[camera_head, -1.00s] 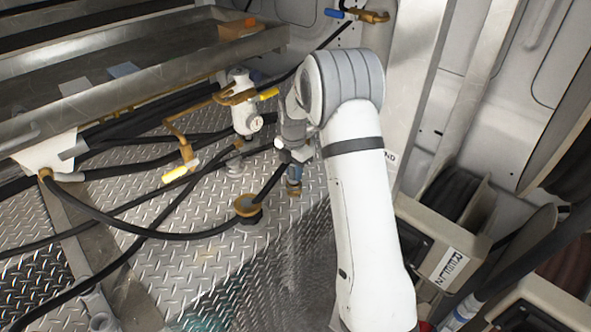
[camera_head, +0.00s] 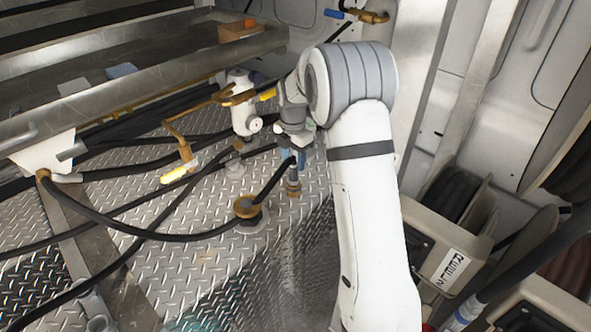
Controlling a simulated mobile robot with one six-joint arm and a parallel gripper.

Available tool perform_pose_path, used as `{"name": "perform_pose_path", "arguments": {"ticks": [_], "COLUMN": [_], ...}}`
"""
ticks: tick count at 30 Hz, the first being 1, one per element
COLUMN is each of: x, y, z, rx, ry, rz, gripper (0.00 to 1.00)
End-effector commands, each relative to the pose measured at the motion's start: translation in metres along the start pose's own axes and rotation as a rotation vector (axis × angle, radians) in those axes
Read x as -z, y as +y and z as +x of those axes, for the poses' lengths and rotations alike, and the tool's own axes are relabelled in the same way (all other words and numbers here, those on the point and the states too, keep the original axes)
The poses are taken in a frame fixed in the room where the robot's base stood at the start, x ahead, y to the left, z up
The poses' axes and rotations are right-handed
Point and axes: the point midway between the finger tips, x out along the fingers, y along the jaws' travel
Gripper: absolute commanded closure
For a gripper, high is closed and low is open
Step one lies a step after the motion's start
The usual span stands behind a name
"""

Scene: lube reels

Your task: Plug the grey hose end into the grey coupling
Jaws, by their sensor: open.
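My gripper (camera_head: 292,152) hangs at the end of the white arm, above the diamond-plate floor. Its fingers are small and partly hidden, but it reads as open. A blue and brass fitting (camera_head: 293,184) shows directly beneath it; I cannot tell whether the fingers touch it. A black hose (camera_head: 276,181) runs from a brass fitting on a grey base (camera_head: 247,208) up to the gripper area. I cannot clearly pick out the grey hose end. A small grey fitting (camera_head: 235,168) on the floor may be the grey coupling, but I cannot be sure.
A white pump-like body with brass pipe (camera_head: 241,110) and a yellow-handled valve (camera_head: 180,173) stand left of the gripper. Several black hoses cross the floor. A metal shelf (camera_head: 150,75) lies behind. Hose reels (camera_head: 450,255) are at right. Bare floor plate shows at lower centre.

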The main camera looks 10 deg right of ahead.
Motion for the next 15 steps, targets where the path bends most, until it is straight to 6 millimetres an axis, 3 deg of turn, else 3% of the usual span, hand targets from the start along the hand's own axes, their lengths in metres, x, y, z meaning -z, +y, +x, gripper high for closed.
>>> {"name": "perform_pose_path", "arguments": {"ticks": [6, 15], "x": [0.000, 0.006], "y": [0.000, -0.008], "z": [-0.044, -0.076], "rx": [-0.002, -0.008], "ry": [-0.001, -0.005], "rz": [-0.001, 0.062], "gripper": [0.52, 0.52]}}
